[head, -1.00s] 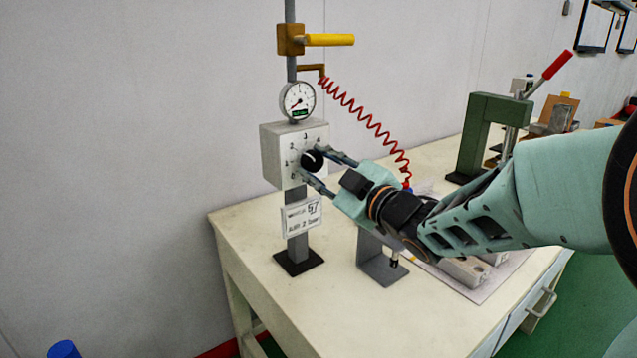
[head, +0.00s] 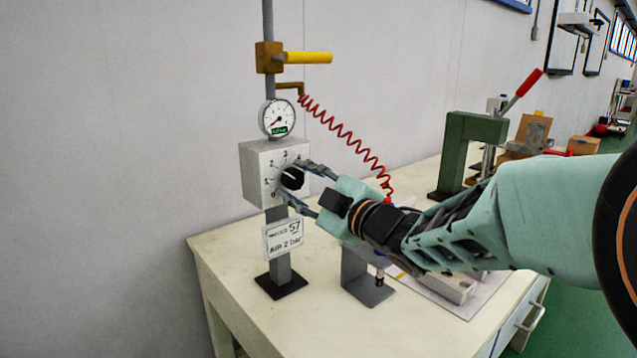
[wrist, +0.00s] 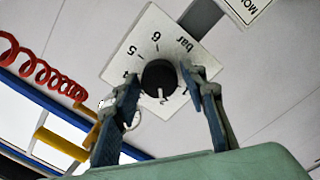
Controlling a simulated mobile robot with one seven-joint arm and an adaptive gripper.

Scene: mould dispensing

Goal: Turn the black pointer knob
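The black pointer knob (head: 292,178) is on the front of a pale grey box with a numbered dial. In the wrist view the knob (wrist: 159,76) shows a white pointer line toward the lower dial marks, near what looks like the 2. My gripper (head: 293,180) is open in front of the dial, one finger above the knob and one below. In the wrist view its fingertips (wrist: 160,78) are on either side of the knob. The right finger is close to the knob's edge and the left finger has a small gap; contact cannot be told.
A round gauge (head: 279,117) sits above the box, with a yellow lever (head: 308,57) higher up. A red coiled hose (head: 345,135) hangs behind my gripper. A sign plate (head: 283,235) is below the box. A green press (head: 465,150) stands at right. The table's left front is clear.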

